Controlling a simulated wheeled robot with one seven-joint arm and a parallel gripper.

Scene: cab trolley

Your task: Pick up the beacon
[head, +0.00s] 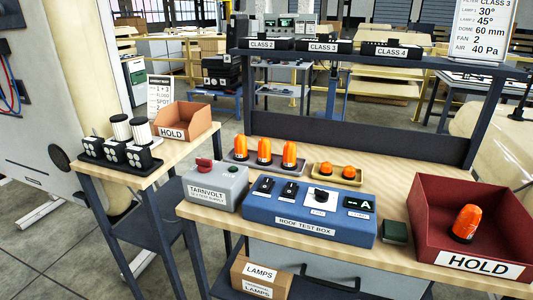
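Several orange beacons are in view. One beacon (466,223) with a dark base leans slightly in the dark red bin (430,225) labelled HOLD, at the right end of the bench. Three taller orange beacons (264,150) stand upright in a row on a dark grey tray (236,168) at the back left of the bench. I cannot tell which one the task means. My gripper is not in view, so its state is hidden.
A tan tray (318,174) holds two small orange domes. A dark shelf frame (350,133) rises behind. A side table holds an orange-brown HOLD bin (190,121).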

